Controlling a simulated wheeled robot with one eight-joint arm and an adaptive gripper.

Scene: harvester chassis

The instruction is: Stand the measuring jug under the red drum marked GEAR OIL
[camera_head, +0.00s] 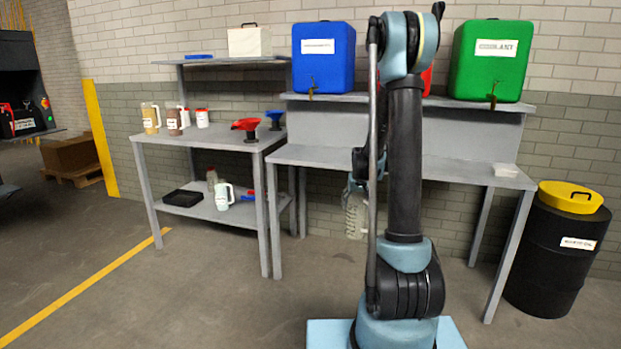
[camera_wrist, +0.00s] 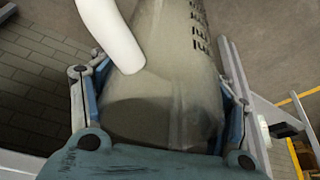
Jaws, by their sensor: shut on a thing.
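The measuring jug (camera_wrist: 180,60), clear with dark scale marks and a white handle (camera_wrist: 110,35), fills the middle of the wrist view. My gripper (camera_wrist: 160,100) is shut on its body, with a finger on each side. In the head view the jug (camera_head: 355,217) hangs from my gripper (camera_head: 357,186) below the level of the bench top, partly behind my arm. The red drum (camera_head: 427,82) stands on the raised shelf between the blue and green drums. My arm hides most of it, and no label or tap shows on it.
The blue drum (camera_head: 323,57) and green COOLANT drum (camera_head: 491,60) stand on the shelf (camera_head: 420,100) above the grey bench (camera_head: 450,171). A small white tray (camera_head: 506,170) lies at the bench's right end. A black barrel (camera_head: 550,255) stands right. The left table (camera_head: 205,140) holds jugs and funnels.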

